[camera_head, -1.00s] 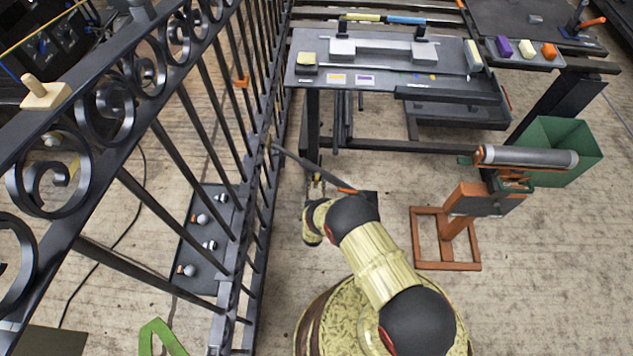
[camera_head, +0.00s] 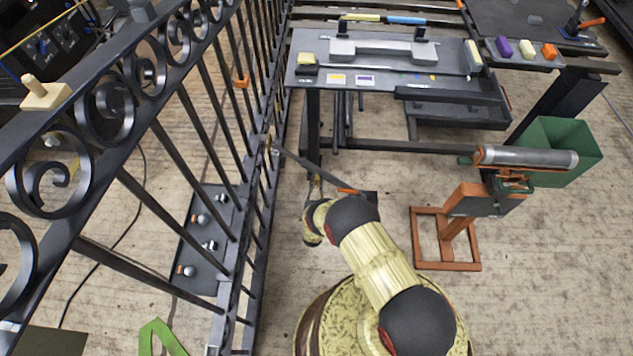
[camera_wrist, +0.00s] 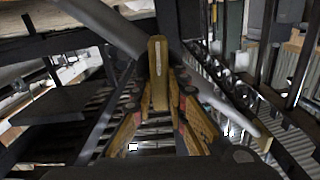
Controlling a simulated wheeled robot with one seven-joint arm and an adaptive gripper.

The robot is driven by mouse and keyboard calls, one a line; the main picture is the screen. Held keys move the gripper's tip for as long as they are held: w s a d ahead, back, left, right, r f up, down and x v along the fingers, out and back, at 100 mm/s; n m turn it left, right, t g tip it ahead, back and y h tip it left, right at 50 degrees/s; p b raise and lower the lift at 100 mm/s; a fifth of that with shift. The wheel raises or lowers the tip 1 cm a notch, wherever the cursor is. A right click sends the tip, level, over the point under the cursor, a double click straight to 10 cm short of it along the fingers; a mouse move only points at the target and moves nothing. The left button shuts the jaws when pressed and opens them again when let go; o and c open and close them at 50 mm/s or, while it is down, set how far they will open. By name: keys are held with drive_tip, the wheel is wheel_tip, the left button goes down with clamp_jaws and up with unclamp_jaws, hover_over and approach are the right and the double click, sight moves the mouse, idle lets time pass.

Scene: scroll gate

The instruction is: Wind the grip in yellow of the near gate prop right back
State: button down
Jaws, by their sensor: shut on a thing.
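The near gate prop is a dark grey bar (camera_head: 305,162) slanting from the black scroll gate (camera_head: 262,190) down to a dark floor plate with an orange piece at its lower end. My gripper (camera_head: 316,182) is low beside this bar, largely hidden by my wrist. In the wrist view the gold fingers of my gripper (camera_wrist: 158,100) are closed together around a narrow yellowish piece (camera_wrist: 157,70), which appears to be the yellow grip. The grey bar (camera_wrist: 205,90) crosses diagonally close by. The exact contact is hard to make out.
A dark workbench (camera_head: 440,60) stands behind the prop. An orange stand (camera_head: 445,240) with a grey roller and a green bin (camera_head: 560,150) are to the right. A dark floor panel (camera_head: 205,240) with several knobs lies beyond the railing. Bare floor shows between prop and stand.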

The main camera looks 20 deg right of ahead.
drive_tip(key=m, duration=0.5)
drive_tip(key=shift+s+d+f, duration=0.1)
drive_tip(key=shift+d, duration=0.15)
drive_tip(key=m, duration=0.4)
drive_tip(key=shift+s+d+f, duration=0.1)
drive_tip(key=shift+d+f, duration=0.1)
drive_tip(key=m, duration=0.5)
drive_tip(key=shift+d+f, duration=0.1)
drive_tip(key=shift+f, duration=0.15)
drive_tip(key=m, duration=0.4)
drive_tip(key=shift+f+m, duration=0.25)
drive_tip(key=shift+m, duration=0.05)
drive_tip(key=c, duration=1.9)
unclamp_jaws()
drive_tip(key=shift+o, duration=0.7)
